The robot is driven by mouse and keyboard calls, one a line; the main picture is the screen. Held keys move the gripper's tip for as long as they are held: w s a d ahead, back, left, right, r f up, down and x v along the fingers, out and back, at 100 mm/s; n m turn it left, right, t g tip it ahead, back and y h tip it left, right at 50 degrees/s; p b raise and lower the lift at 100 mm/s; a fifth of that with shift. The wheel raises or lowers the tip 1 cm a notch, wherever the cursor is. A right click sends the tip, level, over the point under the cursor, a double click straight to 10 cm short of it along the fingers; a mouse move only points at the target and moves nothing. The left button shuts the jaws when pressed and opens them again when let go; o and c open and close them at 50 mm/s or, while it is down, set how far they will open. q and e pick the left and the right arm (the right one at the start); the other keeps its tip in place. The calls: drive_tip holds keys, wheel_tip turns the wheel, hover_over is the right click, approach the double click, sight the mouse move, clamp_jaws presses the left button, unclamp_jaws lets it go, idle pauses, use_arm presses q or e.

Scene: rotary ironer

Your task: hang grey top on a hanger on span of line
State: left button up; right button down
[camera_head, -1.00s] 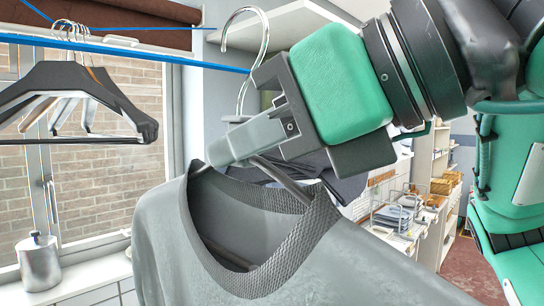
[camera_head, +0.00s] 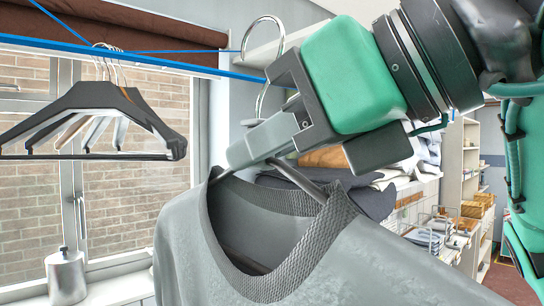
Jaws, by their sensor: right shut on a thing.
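The grey top (camera_head: 285,245) hangs on a dark hanger (camera_head: 300,180) in the lower middle of the head view. My right gripper (camera_head: 258,146) comes in from the right and is shut on the hanger just above the neckline. The metal hook (camera_head: 281,38) rises above the gripper. The blue line (camera_head: 150,62) runs across the upper left and meets the hook in the picture; I cannot tell whether they touch. The gripper hides part of the hanger and hook. My left gripper is not in view.
Several empty dark hangers (camera_head: 95,98) hang together from the line at the left. A metal canister (camera_head: 66,277) stands by the window at the lower left. Folded cloths (camera_head: 405,165) and shelves (camera_head: 455,160) are behind at the right. The line is bare between the hangers and the hook.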

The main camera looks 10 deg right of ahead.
sight(241, 178)
drive_tip(key=shift+w+a, duration=0.45)
drive_tip(key=shift+w, duration=0.25)
drive_tip(key=shift+w+a+b, duration=0.35)
drive_tip(key=shift+w+b, duration=0.05)
drive_tip(key=shift+w+a+f+b, duration=0.1)
drive_tip(key=shift+w+f+b, duration=0.05)
drive_tip(key=shift+f+b, duration=0.5)
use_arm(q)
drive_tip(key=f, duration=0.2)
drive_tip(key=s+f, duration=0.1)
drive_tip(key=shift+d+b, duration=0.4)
use_arm(e)
drive_tip(key=shift+w+a+f, duration=0.2)
drive_tip(key=shift+w+f, duration=0.1)
drive_tip(key=shift+f, duration=0.15)
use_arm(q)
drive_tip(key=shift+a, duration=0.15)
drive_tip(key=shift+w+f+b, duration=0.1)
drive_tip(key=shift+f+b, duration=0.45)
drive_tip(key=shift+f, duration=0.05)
use_arm(e)
drive_tip(key=shift+f, duration=0.4)
drive_tip(key=c, duration=1.3)
unclamp_jaws()
